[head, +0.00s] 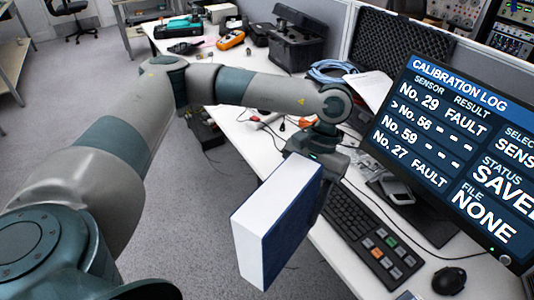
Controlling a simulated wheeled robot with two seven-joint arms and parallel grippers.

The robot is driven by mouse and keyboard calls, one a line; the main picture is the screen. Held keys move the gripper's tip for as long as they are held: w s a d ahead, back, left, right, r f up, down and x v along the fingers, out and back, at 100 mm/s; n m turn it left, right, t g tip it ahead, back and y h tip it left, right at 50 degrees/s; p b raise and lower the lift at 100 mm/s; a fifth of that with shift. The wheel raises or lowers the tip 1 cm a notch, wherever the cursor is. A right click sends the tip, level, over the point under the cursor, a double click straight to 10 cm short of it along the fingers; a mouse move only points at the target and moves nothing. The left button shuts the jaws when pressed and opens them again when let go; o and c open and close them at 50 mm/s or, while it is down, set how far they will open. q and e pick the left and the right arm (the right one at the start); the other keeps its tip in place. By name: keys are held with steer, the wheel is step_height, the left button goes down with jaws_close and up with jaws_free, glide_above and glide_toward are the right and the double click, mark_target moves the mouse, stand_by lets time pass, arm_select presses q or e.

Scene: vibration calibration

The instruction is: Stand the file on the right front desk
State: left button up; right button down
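The file (262,226), a thick block with a white side and dark blue covers, is upright and slightly tilted in the middle of the head view. My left gripper (318,182) is at its upper right and grips it; the fingers are mostly hidden behind the file. The file appears held in the air at the near edge of the white desk (322,268), left of the keyboard. Its lower end overlaps the grey floor in the picture. My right gripper is not in view.
A keyboard (357,226), a keypad (388,257), a mouse (449,280) and a monitor (450,150) occupy the right of the desk. Farther back are blue cables (330,70), a black toolbox (297,40) and an orange meter (231,40). The desk front left of the keyboard looks bare.

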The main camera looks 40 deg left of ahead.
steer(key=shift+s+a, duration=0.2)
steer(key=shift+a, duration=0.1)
